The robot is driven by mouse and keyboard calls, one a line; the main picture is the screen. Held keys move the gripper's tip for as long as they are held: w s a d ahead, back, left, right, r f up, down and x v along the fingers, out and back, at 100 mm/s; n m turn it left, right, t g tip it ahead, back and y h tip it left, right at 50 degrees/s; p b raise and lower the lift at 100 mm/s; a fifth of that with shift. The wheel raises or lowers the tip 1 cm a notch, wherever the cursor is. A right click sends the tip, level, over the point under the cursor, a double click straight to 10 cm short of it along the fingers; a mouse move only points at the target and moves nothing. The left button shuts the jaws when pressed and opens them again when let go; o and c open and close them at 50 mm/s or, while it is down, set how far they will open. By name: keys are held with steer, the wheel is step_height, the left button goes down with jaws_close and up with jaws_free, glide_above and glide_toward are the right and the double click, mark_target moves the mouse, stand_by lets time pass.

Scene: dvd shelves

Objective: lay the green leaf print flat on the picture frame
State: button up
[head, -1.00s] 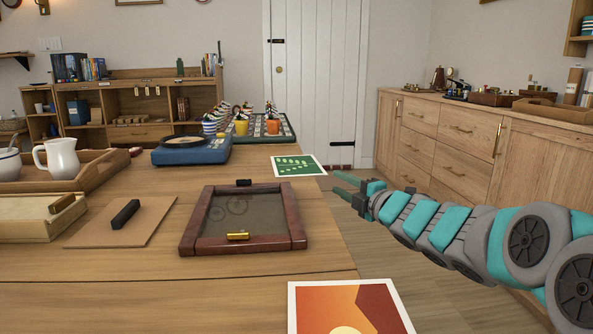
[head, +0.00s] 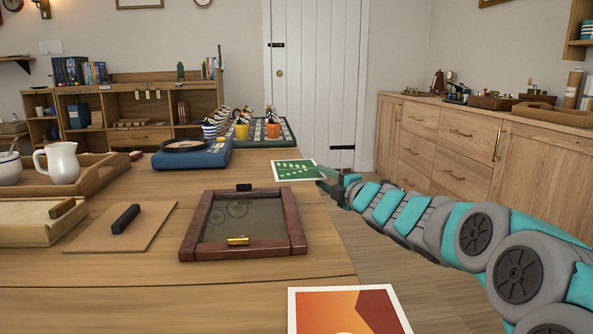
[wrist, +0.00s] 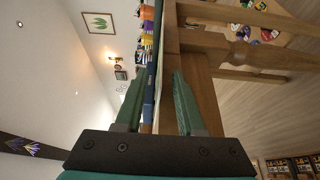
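The green leaf print (head: 297,170) lies on the table near its right edge, its right side at or slightly past that edge. The picture frame (head: 293,221), dark red-brown wood around a grey panel, lies flat nearer to me, with a brass piece (head: 238,240) at its near side and a black piece (head: 244,187) at its far side. My gripper (head: 324,177) is at the print's right edge. In the wrist view my gripper (wrist: 158,78) has its fingers apart, with a thin edge-on strip between them; I cannot tell whether they touch it.
An orange print (head: 346,312) lies at the near table edge. A black bar (head: 126,218) rests on a brown board (head: 88,236) left of the frame. A blue device (head: 193,156) and potted figures stand farther back. A drawer cabinet (head: 440,140) stands right, across the aisle.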

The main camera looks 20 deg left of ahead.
jaws_close()
stand_by(0.5)
steer(key=shift+r, duration=0.1)
